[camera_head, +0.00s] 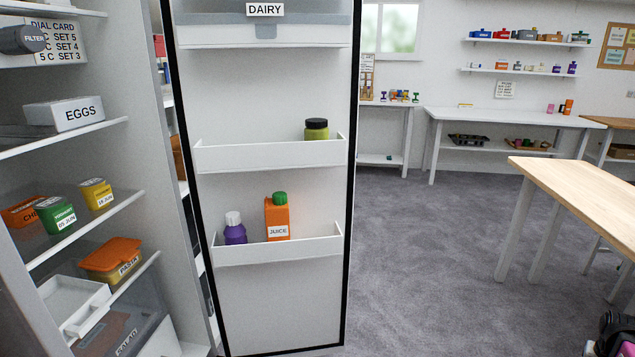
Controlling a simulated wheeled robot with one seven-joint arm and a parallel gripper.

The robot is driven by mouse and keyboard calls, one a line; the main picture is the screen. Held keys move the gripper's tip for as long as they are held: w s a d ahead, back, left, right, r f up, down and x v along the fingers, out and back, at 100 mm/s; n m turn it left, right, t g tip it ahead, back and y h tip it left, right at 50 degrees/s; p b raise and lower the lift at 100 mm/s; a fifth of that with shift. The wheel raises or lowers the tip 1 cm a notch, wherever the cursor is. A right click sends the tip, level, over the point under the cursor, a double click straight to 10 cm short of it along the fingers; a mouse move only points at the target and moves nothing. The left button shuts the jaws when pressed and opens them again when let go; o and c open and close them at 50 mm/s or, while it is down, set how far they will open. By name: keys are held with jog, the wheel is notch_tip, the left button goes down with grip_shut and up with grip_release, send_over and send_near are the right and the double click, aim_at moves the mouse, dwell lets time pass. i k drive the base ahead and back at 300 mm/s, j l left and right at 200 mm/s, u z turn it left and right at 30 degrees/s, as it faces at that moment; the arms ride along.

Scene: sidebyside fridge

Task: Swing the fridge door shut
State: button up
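The fridge door (268,185) stands wide open, its inner side facing me, with a black seal around its edge. It carries a dairy bin (262,30) at the top and two white shelves below. A green jar (316,130) stands on the upper shelf. A purple bottle (235,232) and an orange juice bottle (278,218) stand on the lower one. The open fridge compartment is at the left. No gripper fingers show. A dark part at the bottom right corner is cut off by the frame, and I cannot tell whether it is mine.
Inside the fridge are an eggs box (64,114), several small tubs, a pasta tub (110,260) and a clear drawer (125,322). A wooden table (590,182) stands at the right. White benches line the back wall. The grey carpet (430,260) right of the door is clear.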

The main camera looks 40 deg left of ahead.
aim_at(245, 89)
jog(key=i+j+u, duration=0.1)
jog(key=u, duration=0.25)
jog(key=i+u, duration=0.6)
jog(key=i, duration=0.6)
jog(key=i+l+u, duration=0.2)
jog(key=i, duration=0.6)
jog(key=i+u, duration=0.3)
jog(key=i, duration=0.6)
jog(key=i+l+u, duration=0.1)
jog(key=i+u, duration=0.2)
jog(key=i, duration=0.55)
jog(key=i+u, duration=0.25)
jog(key=u, duration=0.2)
jog(key=i+l+u, duration=0.1)
jog(key=i+u, duration=0.15)
jog(key=u, duration=0.2)
jog(key=i+l+u, duration=0.2)
jog(key=u, duration=2.85)
jog(key=k+l+u, duration=0.15)
jog(key=l+u, duration=0.15)
jog(key=l, duration=0.2)
